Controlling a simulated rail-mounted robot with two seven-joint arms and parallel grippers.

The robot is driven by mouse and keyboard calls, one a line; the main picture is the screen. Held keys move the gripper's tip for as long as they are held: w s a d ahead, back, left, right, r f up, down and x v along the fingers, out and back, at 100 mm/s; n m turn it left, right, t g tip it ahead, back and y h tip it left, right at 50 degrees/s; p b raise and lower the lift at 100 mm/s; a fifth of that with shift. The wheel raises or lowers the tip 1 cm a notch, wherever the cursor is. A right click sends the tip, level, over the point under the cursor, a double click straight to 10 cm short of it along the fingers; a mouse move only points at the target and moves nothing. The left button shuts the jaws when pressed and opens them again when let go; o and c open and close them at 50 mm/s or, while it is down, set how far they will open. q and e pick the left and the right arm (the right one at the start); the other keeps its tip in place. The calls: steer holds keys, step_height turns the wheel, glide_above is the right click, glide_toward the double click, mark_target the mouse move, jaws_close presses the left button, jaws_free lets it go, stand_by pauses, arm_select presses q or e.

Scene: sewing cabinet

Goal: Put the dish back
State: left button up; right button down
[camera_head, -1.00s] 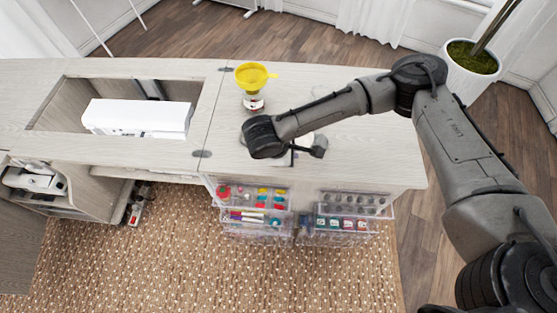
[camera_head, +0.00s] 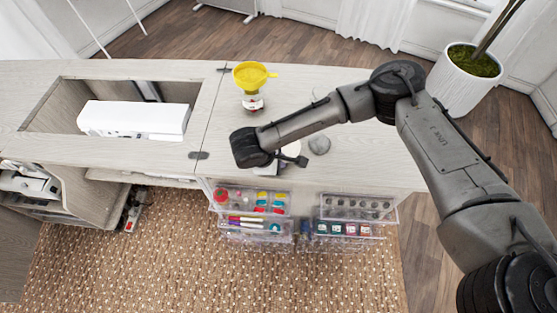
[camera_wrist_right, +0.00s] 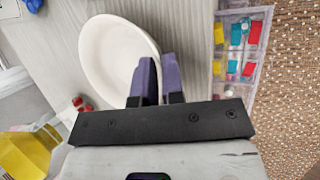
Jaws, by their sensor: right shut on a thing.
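The white dish (camera_wrist_right: 108,55) fills the upper middle of the right wrist view, over the pale wooden cabinet top (camera_wrist_right: 190,30). My right gripper (camera_wrist_right: 158,78) has its two purple fingers shut on the dish's near right rim. I cannot tell whether the dish touches the top. My left gripper is in neither view.
A yellow sieve-like piece (camera_head: 250,74) sits on a small jar (camera_head: 252,103) at the back. A grey round object (camera_head: 319,144) lies to the right of the dish. Clear organisers (camera_head: 251,202) hang at the cabinet's front edge. A white machine (camera_head: 135,120) lies in the left opening.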

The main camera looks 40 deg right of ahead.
steer(key=c, duration=1.2)
jaws_free()
steer(key=shift+f, duration=0.1)
steer(key=shift+c, duration=0.2)
steer(key=shift+r, duration=0.25)
steer(key=p+v, duration=0.4)
steer(key=v, duration=0.7)
steer(key=shift+a+r+p, duration=0.2)
steer(key=shift+r+p, duration=0.1)
steer(key=shift+r, duration=0.05)
